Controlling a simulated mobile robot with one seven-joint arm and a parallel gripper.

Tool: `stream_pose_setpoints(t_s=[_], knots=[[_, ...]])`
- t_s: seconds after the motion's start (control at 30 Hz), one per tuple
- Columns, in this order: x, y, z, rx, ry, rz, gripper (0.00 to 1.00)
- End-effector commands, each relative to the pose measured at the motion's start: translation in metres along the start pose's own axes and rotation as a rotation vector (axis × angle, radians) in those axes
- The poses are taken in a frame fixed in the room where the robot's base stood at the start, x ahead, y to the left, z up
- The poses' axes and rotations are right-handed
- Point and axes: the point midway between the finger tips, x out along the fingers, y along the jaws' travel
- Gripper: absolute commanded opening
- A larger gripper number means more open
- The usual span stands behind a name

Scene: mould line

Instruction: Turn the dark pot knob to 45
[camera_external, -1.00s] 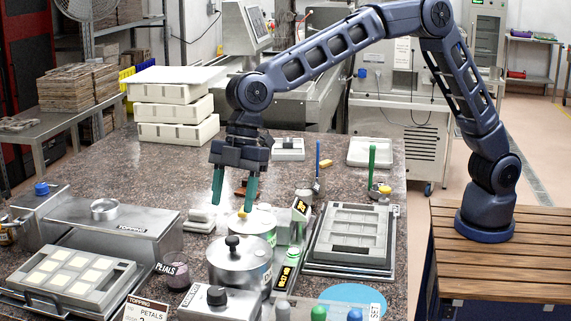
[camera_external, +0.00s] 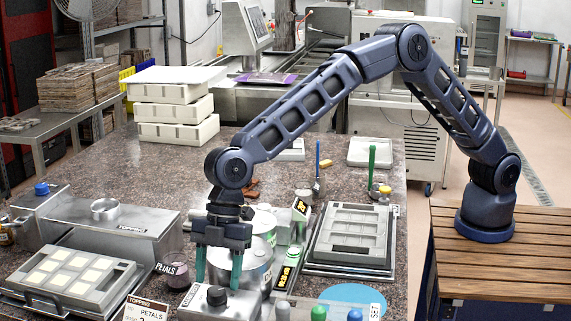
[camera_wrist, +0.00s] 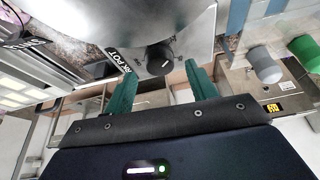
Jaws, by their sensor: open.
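The dark pot knob (camera_external: 217,295) is a black round knob on top of a small metal box (camera_external: 240,303) at the front of the bench. In the wrist view the knob (camera_wrist: 160,57) shows a white pointer line, beside a black label reading "RK POT" (camera_wrist: 124,60), partly cut off. My gripper (camera_external: 217,280) has two green fingers pointing down, open and empty. In the external view the fingertips are just above and behind the knob. In the wrist view the fingers (camera_wrist: 160,82) stand apart on either side below the knob, not touching it.
A steel pot (camera_external: 258,262) stands right behind my gripper. A metal topping unit (camera_external: 130,235) and a mould tray (camera_external: 65,275) are at left. Another mould tray (camera_external: 350,235) is at right. Several coloured caps (camera_external: 318,313) line the front edge. White crates (camera_external: 175,105) are stacked at the back.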

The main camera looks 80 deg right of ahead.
Motion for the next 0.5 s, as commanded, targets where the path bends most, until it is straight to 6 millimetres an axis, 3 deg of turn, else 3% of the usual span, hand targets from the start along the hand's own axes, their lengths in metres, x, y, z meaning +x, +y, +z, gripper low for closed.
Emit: stream_pose_setpoints(t_s=[0.2,0.5], knots=[[0.021,0.000,-0.001,-0.001,0.000,0.001,0.57],[0.024,0.000,0.000,0.000,0.001,0.001,0.57]])
